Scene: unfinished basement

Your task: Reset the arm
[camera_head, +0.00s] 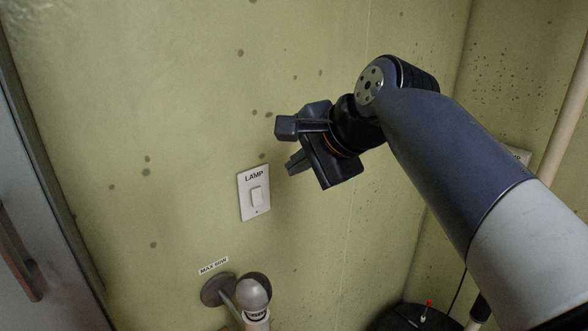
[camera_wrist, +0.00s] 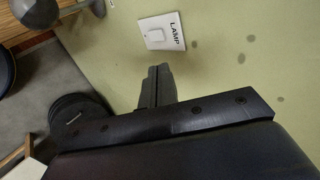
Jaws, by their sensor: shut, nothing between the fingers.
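My gripper (camera_head: 295,163) is at the upper middle of the head view, at the end of my arm reaching in from the right. Its dark fingers also show in the wrist view (camera_wrist: 158,86), pressed together with nothing between them. They point toward the green wall. A white switch plate marked LAMP (camera_head: 254,192) is on the wall below and left of the gripper in the head view. It is also at the top of the wrist view (camera_wrist: 162,31). The fingers appear clear of the plate.
A round-headed fixture (camera_head: 254,291) stands out from the wall below the switch, near a small label (camera_head: 213,266). A grey door with a handle (camera_head: 20,262) is at the left. A pale pipe (camera_head: 566,125) and a dark round object (camera_head: 405,318) are at the right.

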